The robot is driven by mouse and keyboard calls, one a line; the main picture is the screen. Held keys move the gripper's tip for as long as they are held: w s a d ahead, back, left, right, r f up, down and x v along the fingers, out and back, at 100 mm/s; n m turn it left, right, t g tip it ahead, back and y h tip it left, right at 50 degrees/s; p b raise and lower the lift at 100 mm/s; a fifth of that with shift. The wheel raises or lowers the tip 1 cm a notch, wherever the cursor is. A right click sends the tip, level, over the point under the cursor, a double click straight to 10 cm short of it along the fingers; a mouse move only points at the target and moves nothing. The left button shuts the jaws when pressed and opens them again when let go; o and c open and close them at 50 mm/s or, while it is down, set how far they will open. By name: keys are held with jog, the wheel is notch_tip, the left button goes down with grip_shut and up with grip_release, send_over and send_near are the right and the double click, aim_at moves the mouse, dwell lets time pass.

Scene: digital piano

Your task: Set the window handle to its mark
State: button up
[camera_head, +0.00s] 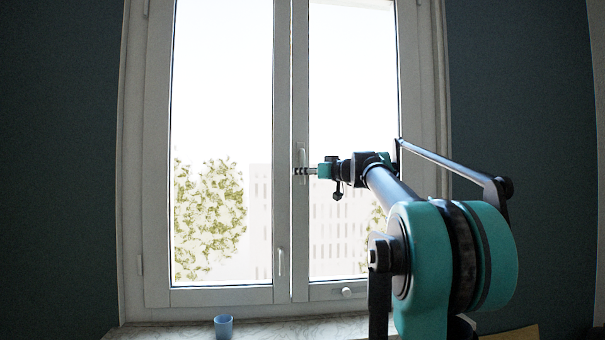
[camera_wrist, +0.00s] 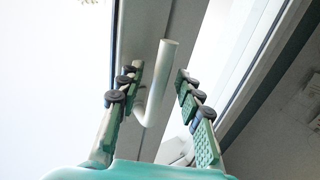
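The window handle (camera_head: 301,154) is a pale lever on the middle frame of the window, standing roughly upright in the head view. In the wrist view the handle (camera_wrist: 159,78) is a bent white bar with its free end up. My gripper (camera_head: 299,171) is at the handle, reaching in from the right. In the wrist view my gripper (camera_wrist: 158,74) is open, with one finger on each side of the bar and gaps between. I cannot make out the mark in either view.
A second slim handle (camera_head: 280,262) is lower on the left sash. A small round knob (camera_head: 347,292) is on the right sash's bottom rail. A blue cup (camera_head: 223,326) stands on the marble sill (camera_head: 165,333). The space left of my gripper before the glass is clear.

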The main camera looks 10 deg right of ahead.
jog(key=shift+w+a, duration=0.3)
jog(key=shift+w, duration=0.1)
grip_shut()
